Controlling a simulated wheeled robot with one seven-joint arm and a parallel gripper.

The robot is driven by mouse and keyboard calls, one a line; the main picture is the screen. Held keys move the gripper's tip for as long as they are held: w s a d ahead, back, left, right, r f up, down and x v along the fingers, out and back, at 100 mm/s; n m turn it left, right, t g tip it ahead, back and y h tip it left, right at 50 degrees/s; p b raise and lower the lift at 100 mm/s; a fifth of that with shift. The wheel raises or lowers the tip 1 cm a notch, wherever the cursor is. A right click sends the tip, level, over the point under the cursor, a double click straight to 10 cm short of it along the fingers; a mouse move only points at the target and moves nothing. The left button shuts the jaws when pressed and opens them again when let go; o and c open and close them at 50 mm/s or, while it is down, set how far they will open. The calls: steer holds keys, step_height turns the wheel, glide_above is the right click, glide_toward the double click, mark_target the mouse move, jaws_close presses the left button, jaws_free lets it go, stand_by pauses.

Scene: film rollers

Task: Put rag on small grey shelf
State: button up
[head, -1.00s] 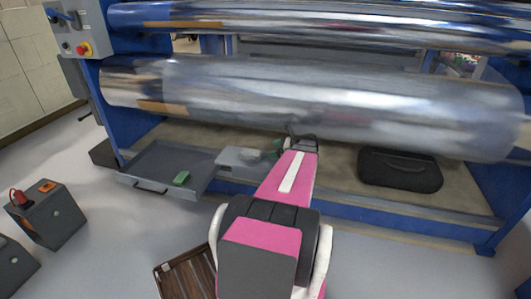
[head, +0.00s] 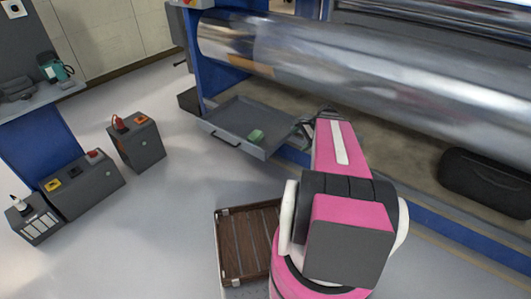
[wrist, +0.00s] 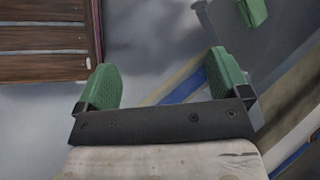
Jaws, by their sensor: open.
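A small green item (head: 256,136), possibly the folded rag, lies on a flat grey tray-like shelf (head: 225,118) with a rim and a front handle. The green item also shows at the top of the wrist view (wrist: 252,12), on the grey surface (wrist: 222,30). I cannot tell whether this is the small grey shelf. My gripper (wrist: 164,82) is open, with two green-padded fingers apart and bare floor between them. It is empty, apart from the green item. In the head view my arm partly hides the gripper, to the right of the tray.
Grey boxes (head: 137,145) stand at left, and a workbench (head: 30,105) holds tools. The large film roller (head: 360,75) and a black case (head: 487,180) are at right. Floor between is free.

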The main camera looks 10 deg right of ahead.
steer(key=s+a+n+g+h, duration=0.1)
steer(key=s+a+n+h, duration=0.2)
steer(key=a+n, duration=0.4)
steer(key=s+a+n+g+h, duration=0.1)
steer(key=s+a+n+h, duration=0.2)
steer(key=a+n, duration=0.4)
steer(key=a+r, duration=0.1)
steer(key=a, duration=0.2)
steer(key=shift+a+h, duration=0.3)
